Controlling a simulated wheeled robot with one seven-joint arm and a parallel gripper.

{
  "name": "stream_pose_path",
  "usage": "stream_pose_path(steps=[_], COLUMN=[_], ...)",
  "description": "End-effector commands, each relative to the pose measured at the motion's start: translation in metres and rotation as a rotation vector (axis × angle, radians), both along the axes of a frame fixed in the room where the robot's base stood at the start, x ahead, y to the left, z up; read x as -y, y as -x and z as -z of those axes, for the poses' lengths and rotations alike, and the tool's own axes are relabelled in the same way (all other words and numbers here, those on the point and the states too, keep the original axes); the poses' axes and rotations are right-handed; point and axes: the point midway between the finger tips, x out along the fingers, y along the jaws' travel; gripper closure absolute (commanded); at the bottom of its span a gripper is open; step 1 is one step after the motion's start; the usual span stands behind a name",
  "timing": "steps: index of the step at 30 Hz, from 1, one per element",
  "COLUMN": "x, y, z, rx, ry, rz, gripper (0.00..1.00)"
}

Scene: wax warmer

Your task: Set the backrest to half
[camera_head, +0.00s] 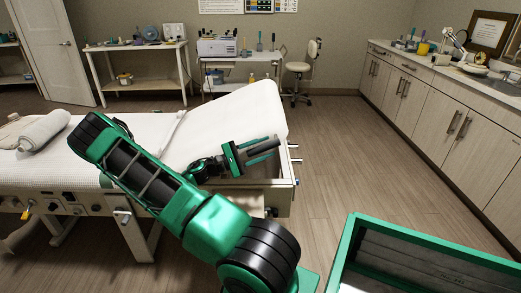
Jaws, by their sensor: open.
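A white treatment bed (60,165) stretches across the left and middle of the view. Its backrest (258,108) is the section at the right end, tilted up at a slant toward the far right corner. My green and black arm reaches over the bed from the bottom. Small metal pegs (294,153) stick out at the bed's right end. Part of the bed's side is hidden behind my arm.
A rolled towel (45,130) lies on the bed's left. White shelves (135,70) and a cart (240,70) stand along the back wall, with a stool (302,70) beside them. Cabinets (440,105) line the right wall.

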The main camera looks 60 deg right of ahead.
Motion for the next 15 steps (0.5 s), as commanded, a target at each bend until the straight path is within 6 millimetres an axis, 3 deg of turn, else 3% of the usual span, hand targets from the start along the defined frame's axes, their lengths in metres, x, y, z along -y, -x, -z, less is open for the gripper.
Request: stream_pose_path(steps=[5, 15], x=[-0.007, -0.05], y=[-0.007, -0.048], z=[0.002, 0.014], rx=[0.0, 0.0], ry=[0.0, 0.0], rz=[-0.001, -0.004], gripper=[0.6, 0.6])
